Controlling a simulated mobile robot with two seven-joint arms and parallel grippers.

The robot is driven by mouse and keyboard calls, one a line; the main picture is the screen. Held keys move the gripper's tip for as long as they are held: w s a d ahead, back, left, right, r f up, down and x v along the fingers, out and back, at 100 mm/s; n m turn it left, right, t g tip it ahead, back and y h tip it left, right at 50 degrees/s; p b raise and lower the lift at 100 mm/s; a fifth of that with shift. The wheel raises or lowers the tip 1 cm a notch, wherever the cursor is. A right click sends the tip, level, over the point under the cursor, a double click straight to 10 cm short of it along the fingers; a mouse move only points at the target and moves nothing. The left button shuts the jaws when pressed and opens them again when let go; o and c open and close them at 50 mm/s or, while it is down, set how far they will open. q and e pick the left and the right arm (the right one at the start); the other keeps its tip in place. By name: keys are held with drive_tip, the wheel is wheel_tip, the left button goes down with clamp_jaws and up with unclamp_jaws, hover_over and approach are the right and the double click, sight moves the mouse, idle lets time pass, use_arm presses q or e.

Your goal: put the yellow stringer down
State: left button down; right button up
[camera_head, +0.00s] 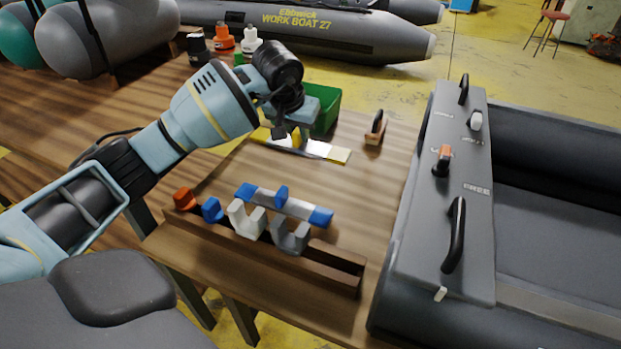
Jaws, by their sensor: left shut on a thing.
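The yellow stringer (318,149) is a pale bar with yellow ends and a yellow grip in the middle. It lies level across the far part of the wooden table, in front of a green bin. My left gripper (293,136) reaches down from above and is shut on the stringer at its middle. The jaws and wrist hide part of the stringer. I cannot tell whether the bar touches the table or hangs just above it. My right gripper is not in view.
A blue-ended stringer (285,204) sits behind a wooden rack (335,266) with coloured holders. The green bin (327,108) stands behind my gripper. A wooden-based block with a dark handle (375,129) is to the right. A grey boat (400,250) borders the table's right side.

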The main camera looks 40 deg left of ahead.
sight(297, 146)
use_arm(q)
drive_tip(key=shift+w, duration=0.1)
wheel_tip(297, 146, down, 6)
drive_tip(key=shift+r+b, duration=0.15)
drive_tip(key=shift+b, duration=0.4)
drive_tip(key=shift+f, duration=0.5)
wheel_tip(297, 146, down, 4)
drive_tip(key=shift+r+b, duration=0.25)
drive_tip(key=shift+b, duration=0.2)
drive_tip(key=shift+r, duration=0.1)
drive_tip(key=shift+f, duration=0.2)
drive_tip(key=c, duration=1.4)
unclamp_jaws()
drive_tip(key=shift+o, duration=0.2)
drive_tip(key=shift+r, duration=0.15)
